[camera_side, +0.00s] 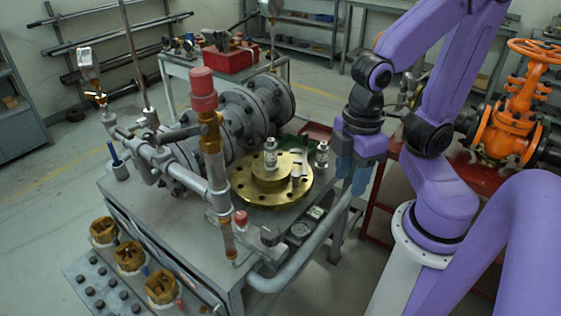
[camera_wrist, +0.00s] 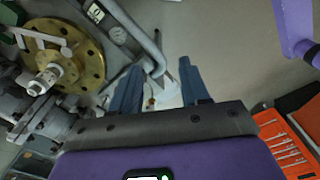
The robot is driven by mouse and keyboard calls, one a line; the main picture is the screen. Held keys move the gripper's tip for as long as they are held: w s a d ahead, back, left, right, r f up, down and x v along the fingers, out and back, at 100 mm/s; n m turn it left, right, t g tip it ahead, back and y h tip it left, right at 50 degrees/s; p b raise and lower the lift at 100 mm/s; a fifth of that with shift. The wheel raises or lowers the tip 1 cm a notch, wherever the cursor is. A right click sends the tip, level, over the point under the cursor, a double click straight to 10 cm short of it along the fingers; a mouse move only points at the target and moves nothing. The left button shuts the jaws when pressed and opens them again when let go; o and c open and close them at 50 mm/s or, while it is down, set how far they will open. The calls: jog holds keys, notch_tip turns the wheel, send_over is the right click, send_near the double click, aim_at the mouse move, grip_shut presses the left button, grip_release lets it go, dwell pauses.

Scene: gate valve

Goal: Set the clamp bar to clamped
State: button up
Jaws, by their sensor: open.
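A brass flange disc (camera_side: 270,187) with bolt holes lies on the grey workbench, with small silver cylinders on and beside it. In the wrist view the brass disc (camera_wrist: 92,62) is at the upper left, and a pale grey bar (camera_wrist: 38,34) crosses its edge. I cannot tell for certain whether this bar is the clamp bar, nor its setting. My gripper (camera_side: 354,186) hangs to the right of the disc, apart from it, pointing down. In the wrist view its two blue fingers (camera_wrist: 160,82) are spread, with nothing held between them.
A grey bent pipe (camera_wrist: 143,38) runs along the bench edge near my fingers. A tall pipe with a red cap (camera_side: 204,88) stands left of the disc. An orange valve (camera_side: 515,120) stands on a red stand at right. Floor shows beyond the bench.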

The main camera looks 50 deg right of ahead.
jog(key=w+d+r+m+g, duration=0.15)
jog(key=w+m, duration=0.25)
jog(key=w, duration=0.6)
jog(key=w+d+r+m+g, duration=0.15)
jog(key=w+m, duration=0.25)
jog(key=w, duration=0.7)
jog(key=m+g+y, duration=0.1)
jog(key=m+y, duration=0.1)
jog(key=m, duration=0.7)
send_over(305, 132)
jog(key=w+d, duration=0.2)
jog(key=w, duration=0.4)
jog(key=f, duration=0.2)
jog(key=x, duration=1.6)
jog(key=shift+s+d+f, duration=0.15)
jog(key=shift+s+d, duration=0.2)
jog(key=shift+s, duration=0.1)
grip_shut()
